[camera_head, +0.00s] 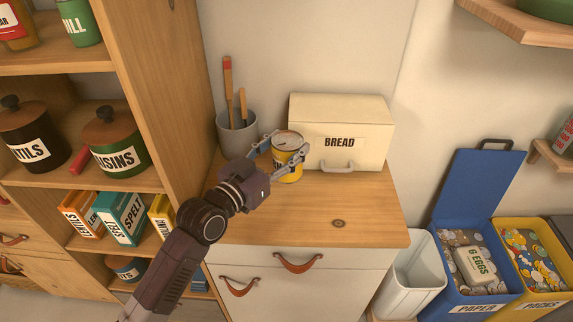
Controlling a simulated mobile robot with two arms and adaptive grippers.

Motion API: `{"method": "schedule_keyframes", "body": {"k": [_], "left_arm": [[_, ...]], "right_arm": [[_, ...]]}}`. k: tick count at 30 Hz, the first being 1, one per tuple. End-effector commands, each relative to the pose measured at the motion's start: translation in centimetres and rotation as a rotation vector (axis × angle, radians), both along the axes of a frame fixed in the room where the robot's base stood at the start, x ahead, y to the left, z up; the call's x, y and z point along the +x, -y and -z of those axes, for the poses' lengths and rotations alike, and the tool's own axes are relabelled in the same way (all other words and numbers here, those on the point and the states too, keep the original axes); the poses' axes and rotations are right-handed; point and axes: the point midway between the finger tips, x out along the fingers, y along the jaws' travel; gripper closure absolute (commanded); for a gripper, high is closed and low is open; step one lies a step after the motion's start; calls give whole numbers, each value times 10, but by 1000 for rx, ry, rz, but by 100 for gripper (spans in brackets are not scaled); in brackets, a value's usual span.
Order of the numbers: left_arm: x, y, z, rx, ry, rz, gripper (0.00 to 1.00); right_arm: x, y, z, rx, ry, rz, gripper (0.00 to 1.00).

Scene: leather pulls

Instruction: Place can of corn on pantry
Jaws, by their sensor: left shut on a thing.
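My left gripper (277,153) is shut on a yellow can with a pale top, the can of corn (288,170), and its fingers lie on either side of it. The can is upright, at the wooden counter in front of the bread box; I cannot tell whether it touches the counter. Its label is mostly hidden. The wooden pantry shelf (165,90) stands at the left and holds jars, boxes and tins. My right gripper is not in view.
A cream bread box (340,120) stands right behind the can. A grey pot (236,138) with utensils is to its left. The counter's front right (360,215) is clear. Blue (470,240) and yellow bins stand at right.

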Motion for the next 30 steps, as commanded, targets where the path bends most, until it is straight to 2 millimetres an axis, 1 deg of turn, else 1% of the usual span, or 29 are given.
{"method": "schedule_keyframes", "body": {"k": [3, 7, 12, 15, 24, 28, 29, 30], "left_arm": [[0, 0, 12, -3, 4, -1, 88], [0, 0, 21, -3, 4, 0, 88], [0, 0, 47, -1, 3, 0, 88], [1, -1, 56, -3, 6, -1, 88], [0, 0, 58, -4, 7, -1, 88], [0, 0, 62, -3, 6, -1, 88], [0, 0, 64, -1, 2, 0, 46], [0, 0, 63, -1, 2, 0, 42]], "right_arm": [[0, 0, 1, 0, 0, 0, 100], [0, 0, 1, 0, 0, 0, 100], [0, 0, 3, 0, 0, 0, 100], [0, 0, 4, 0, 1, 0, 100], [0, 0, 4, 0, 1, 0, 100], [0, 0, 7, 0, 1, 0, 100], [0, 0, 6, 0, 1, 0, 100], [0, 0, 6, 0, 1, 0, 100]]}}
